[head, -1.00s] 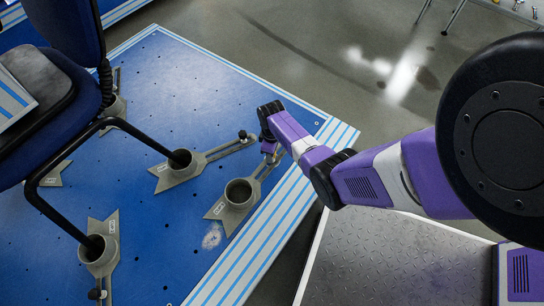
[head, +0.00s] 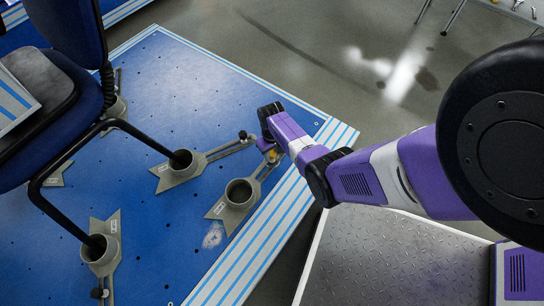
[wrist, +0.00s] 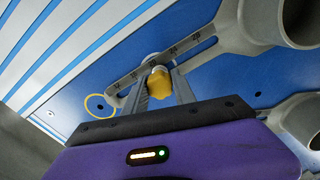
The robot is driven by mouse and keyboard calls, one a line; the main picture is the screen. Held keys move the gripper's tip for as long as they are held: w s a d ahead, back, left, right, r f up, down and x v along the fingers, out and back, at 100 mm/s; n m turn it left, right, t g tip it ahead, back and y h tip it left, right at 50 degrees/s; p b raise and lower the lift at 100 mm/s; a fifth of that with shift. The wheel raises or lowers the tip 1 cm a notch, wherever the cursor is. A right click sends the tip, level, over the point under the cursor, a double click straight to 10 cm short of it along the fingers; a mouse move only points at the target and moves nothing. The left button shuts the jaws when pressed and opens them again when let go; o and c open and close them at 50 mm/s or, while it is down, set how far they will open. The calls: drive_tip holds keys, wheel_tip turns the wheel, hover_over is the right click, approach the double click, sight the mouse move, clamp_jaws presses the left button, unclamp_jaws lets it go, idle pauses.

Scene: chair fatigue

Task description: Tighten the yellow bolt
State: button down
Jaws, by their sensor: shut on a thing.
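The yellow bolt (wrist: 158,83) stands at the slotted arm of a grey clamp bracket (wrist: 170,55), near its graduated scale. My gripper (wrist: 158,92) has one finger on each side of the bolt and is shut on it. The fingers hide part of the bolt's sides. In the head view the yellow bolt (head: 265,145) shows as a small patch by my gripper (head: 270,154), at the outer end of the bracket (head: 238,193) near the platform's right edge.
A blue platform (head: 175,85) with striped edges carries several grey brackets with round sockets. A blue office chair (head: 65,40) stands at the left, its black frame legs in sockets. A yellow ring (wrist: 100,106) marks the platform. Grey floor lies beyond.

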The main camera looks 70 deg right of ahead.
idle(0.3)
drive_tip(key=m, duration=0.4)
drive_tip(key=c, duration=1)
unclamp_jaws()
drive_tip(key=shift+c, duration=0.2)
drive_tip(key=n, duration=0.3)
drive_tip(key=shift+p, duration=0.35)
drive_tip(key=shift+n, duration=0.4)
